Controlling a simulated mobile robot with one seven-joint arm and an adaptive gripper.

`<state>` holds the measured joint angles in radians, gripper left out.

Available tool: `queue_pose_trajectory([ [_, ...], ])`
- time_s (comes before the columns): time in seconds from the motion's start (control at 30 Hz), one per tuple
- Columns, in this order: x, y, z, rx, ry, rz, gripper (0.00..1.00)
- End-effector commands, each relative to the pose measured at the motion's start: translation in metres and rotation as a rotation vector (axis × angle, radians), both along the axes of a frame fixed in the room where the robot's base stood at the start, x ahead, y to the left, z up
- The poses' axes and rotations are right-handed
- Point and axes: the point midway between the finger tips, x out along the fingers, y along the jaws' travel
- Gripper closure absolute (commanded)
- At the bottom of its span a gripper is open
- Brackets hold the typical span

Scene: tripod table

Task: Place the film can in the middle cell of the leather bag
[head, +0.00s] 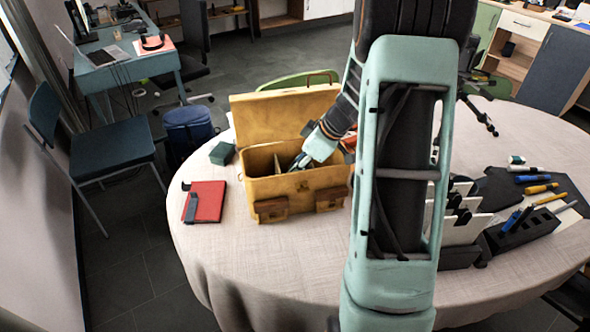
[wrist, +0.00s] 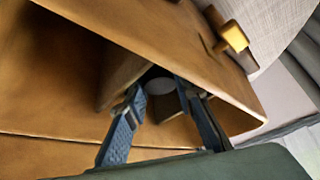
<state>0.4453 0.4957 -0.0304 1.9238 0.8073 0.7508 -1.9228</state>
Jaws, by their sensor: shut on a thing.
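The tan leather bag (head: 295,187) stands open on the round table, its lid raised at the back. My gripper (head: 298,162) reaches down into the bag's opening from the right, and its fingertips are partly hidden by the front wall. In the wrist view, my gripper (wrist: 160,92) has both dark fingers inside the bag (wrist: 185,45), beside a leather divider (wrist: 118,75).
A red notebook (head: 207,203) with a dark item on it and a dark green box (head: 222,153) lie left of the bag. A black organiser (head: 525,232), white upright cards and pens stand at right. The front-left tablecloth (head: 265,265) is clear.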

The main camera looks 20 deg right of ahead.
Motion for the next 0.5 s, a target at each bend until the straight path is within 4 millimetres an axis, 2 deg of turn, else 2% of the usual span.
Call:
queue_pose_trajectory([
  [0.37, 0.0000, 0.0000, -0.0048, 0.000, 0.000, 0.000, 0.97],
  [0.4, 0.0000, 0.0000, -0.0048, 0.000, 0.000, 0.000, 0.74],
  [0.5, -0.0001, 0.0000, -0.0048, 0.000, 0.000, 0.000, 0.69],
])
